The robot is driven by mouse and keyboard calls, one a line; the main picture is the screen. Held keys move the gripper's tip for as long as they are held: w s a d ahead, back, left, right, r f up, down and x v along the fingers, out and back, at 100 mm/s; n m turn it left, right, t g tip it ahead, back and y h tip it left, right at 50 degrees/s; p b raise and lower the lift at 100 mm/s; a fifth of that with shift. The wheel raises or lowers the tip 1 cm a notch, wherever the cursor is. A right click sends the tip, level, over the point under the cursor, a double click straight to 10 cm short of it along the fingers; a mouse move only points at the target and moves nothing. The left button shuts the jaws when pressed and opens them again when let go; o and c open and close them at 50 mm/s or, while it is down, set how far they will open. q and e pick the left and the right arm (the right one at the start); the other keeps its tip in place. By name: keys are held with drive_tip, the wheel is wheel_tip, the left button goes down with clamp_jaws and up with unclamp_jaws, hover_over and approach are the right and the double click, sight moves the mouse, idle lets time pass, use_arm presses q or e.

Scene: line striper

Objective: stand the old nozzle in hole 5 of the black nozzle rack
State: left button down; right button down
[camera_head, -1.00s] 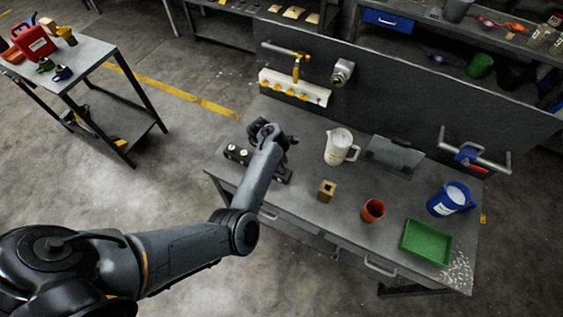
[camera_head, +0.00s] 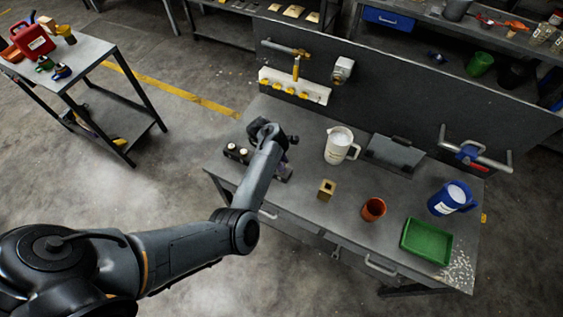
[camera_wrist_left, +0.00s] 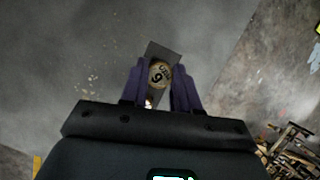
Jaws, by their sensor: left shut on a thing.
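The black nozzle rack (camera_head: 285,175) lies at the left end of the grey workbench. Its left part shows white-topped nozzles (camera_head: 238,151); my left arm hides its middle. My left gripper (camera_wrist_left: 159,82) is shut on the old nozzle (camera_wrist_left: 160,74). In the left wrist view its round, brass-coloured end with dark marks shows between the two dark fingers. A dark grey strip (camera_wrist_left: 163,49), perhaps part of the rack, shows behind the nozzle. The nozzle's lower end is hidden, so I cannot tell whether it is in a hole. My right gripper is not in view.
On the workbench (camera_head: 300,215) are a white jug (camera_head: 339,146), a brass-coloured block (camera_head: 326,189), an orange cup (camera_head: 373,209), a green tray (camera_head: 427,242) and a blue bucket (camera_head: 452,198). A back panel (camera_head: 400,105) with a nozzle holder (camera_head: 293,86) rises behind.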

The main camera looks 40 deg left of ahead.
use_arm(q)
drive_tip(key=shift+f+b, duration=0.5)
drive_tip(key=shift+f, duration=0.25)
drive_tip(key=shift+f+b, duration=0.45)
drive_tip(key=shift+f, duration=0.2)
drive_tip(key=shift+c, duration=2.2)
unclamp_jaws()
drive_tip(key=shift+r, duration=0.1)
drive_tip(key=p+v, duration=0.7)
drive_tip(key=shift+p, duration=0.4)
